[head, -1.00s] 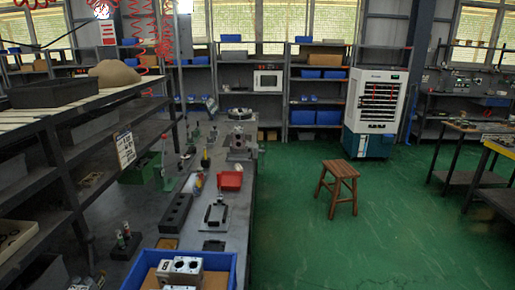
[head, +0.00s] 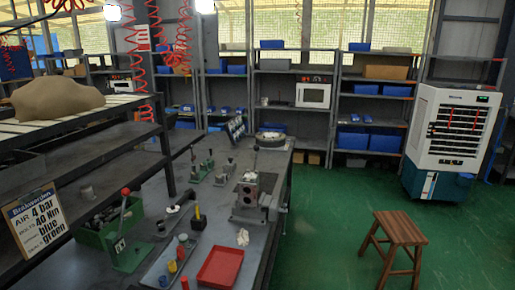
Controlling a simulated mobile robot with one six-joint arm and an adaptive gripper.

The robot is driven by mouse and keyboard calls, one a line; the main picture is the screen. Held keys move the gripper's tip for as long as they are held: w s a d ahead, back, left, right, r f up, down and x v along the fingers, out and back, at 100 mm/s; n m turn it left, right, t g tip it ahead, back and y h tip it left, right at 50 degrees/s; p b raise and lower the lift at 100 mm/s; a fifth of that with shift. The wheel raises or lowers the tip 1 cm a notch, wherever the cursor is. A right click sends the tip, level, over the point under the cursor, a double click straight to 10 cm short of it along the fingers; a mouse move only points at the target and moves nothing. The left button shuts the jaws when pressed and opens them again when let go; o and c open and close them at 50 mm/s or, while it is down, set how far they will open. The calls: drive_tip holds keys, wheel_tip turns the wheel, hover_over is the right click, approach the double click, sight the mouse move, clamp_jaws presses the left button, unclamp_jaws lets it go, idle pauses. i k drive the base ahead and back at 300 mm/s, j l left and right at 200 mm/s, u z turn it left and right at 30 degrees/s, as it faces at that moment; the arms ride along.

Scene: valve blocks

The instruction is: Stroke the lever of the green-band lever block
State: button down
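My gripper is not in view. On the workbench (head: 215,240), several small levered pieces stand toward the back left. One on a green base (head: 201,172) and another beside it (head: 225,172) have short upright levers. Nearer, a green press-like tool (head: 128,243) has a long lever with a red knob. A grey metal block (head: 252,200) with round openings stands at the bench's right side. I cannot tell which piece is the green-band lever block, as any bands are too small to make out.
A red tray (head: 220,267) and small coloured parts lie at the bench front. A sign (head: 34,220) and shelf rack stand left. A wooden stool (head: 393,240) and a white cooler (head: 450,140) stand right on the green floor, which is clear beside the bench.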

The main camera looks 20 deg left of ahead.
sight(256, 147)
drive_tip(key=i+u, duration=0.25)
drive_tip(key=u, duration=0.2)
drive_tip(key=i+l+u, duration=0.25)
drive_tip(key=u, duration=0.2)
drive_tip(key=i+l+u, duration=0.2)
drive_tip(key=u, duration=0.25)
drive_tip(key=i+l+u, duration=0.15)
drive_tip(key=l+u, duration=0.15)
drive_tip(key=u, duration=0.15)
drive_tip(key=i+l+u, duration=0.1)
drive_tip(key=l+u, duration=1.1)
drive_tip(key=l, duration=0.2)
drive_tip(key=i+l, duration=0.1)
drive_tip(key=l, duration=0.25)
drive_tip(key=i+l, duration=0.1)
drive_tip(key=l, duration=0.25)
